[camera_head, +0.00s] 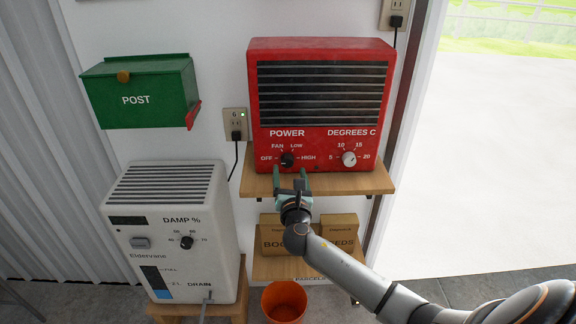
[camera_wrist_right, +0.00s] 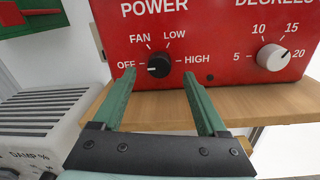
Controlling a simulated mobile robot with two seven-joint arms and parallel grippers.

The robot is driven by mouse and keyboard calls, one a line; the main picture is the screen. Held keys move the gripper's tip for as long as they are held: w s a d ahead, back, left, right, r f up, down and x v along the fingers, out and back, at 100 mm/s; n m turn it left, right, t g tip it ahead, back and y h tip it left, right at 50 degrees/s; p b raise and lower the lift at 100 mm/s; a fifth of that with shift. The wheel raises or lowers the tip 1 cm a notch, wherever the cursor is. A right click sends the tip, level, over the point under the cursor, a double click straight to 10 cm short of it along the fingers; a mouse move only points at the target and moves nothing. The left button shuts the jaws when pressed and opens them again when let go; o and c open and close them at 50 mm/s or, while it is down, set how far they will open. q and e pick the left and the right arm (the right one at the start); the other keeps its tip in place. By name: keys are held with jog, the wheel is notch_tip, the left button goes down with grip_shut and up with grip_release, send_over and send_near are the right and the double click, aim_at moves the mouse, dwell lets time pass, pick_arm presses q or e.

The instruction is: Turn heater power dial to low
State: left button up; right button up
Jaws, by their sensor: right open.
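The red heater (camera_head: 320,100) stands on a wooden shelf. Its black power dial (camera_head: 287,160) is at the lower left of its front, ringed by OFF, FAN, LOW and HIGH. In the right wrist view the power dial (camera_wrist_right: 158,65) has a light mark that appears to point left, toward OFF. My right gripper (camera_head: 290,181) is open and empty, just below and in front of the dial. In the right wrist view its green fingers (camera_wrist_right: 160,88) point at the heater, with the dial between and just beyond the tips. My left gripper is not in view.
A white degrees dial (camera_head: 349,158) is to the right on the heater. The wooden shelf (camera_head: 370,182) juts out under the heater, close to my fingers. A green post box (camera_head: 140,92), white dehumidifier (camera_head: 170,240), cardboard boxes (camera_head: 340,232) and orange pot (camera_head: 284,301) are nearby.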

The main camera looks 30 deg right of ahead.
aim_at(288, 163)
jog(key=shift+x, duration=2)
grip_shut()
